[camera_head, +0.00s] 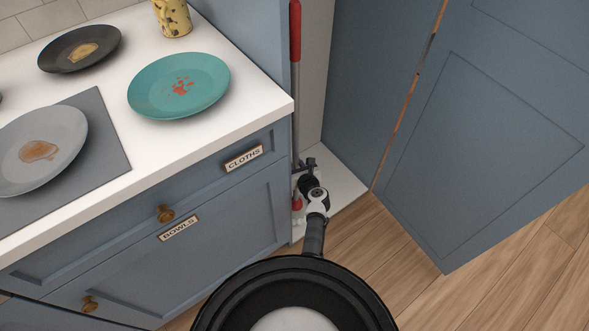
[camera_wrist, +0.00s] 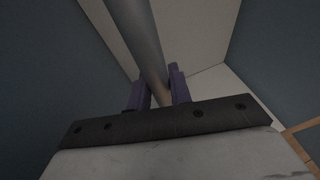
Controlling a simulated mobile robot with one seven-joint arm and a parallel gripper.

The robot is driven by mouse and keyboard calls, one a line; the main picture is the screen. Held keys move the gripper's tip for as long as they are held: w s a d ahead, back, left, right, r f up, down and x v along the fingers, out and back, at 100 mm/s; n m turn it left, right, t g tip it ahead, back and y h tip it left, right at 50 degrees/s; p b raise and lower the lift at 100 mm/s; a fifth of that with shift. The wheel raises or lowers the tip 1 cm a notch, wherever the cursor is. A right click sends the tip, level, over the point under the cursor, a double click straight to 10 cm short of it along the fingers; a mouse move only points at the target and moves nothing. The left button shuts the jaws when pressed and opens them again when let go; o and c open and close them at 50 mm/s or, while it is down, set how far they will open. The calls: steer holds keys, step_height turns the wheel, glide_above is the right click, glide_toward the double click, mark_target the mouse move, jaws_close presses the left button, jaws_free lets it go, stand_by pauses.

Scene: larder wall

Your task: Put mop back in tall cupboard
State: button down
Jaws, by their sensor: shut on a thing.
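The mop (camera_head: 295,95) stands about upright at the left side of the open tall cupboard (camera_head: 345,187). It has a red grip at the top and a grey pole. My gripper (camera_head: 303,168) is shut on the pole low down, at the cupboard opening. In the wrist view the pole (camera_wrist: 138,40) passes between the two purple fingers (camera_wrist: 158,92), with pale cupboard walls behind. The lower end of the mop is mostly hidden behind my gripper and arm; a little red shows there.
The blue cupboard door (camera_head: 490,130) stands open at the right. A white counter (camera_head: 110,190) on the left holds a teal plate (camera_head: 205,88), a grey plate (camera_head: 65,130), a black plate (camera_head: 100,40) and a yellow patterned cup (camera_head: 172,18). Drawers below are labelled CLOTHS and BOWLS.

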steer(key=shift+a+f, duration=0.15)
steer(key=shift+f, duration=0.65)
steer(key=c, duration=1.3)
jaws_free()
steer(key=shift+s, duration=0.1)
steer(key=p+v, duration=0.2)
steer(key=v, duration=1)
steer(key=shift+f, duration=0.1)
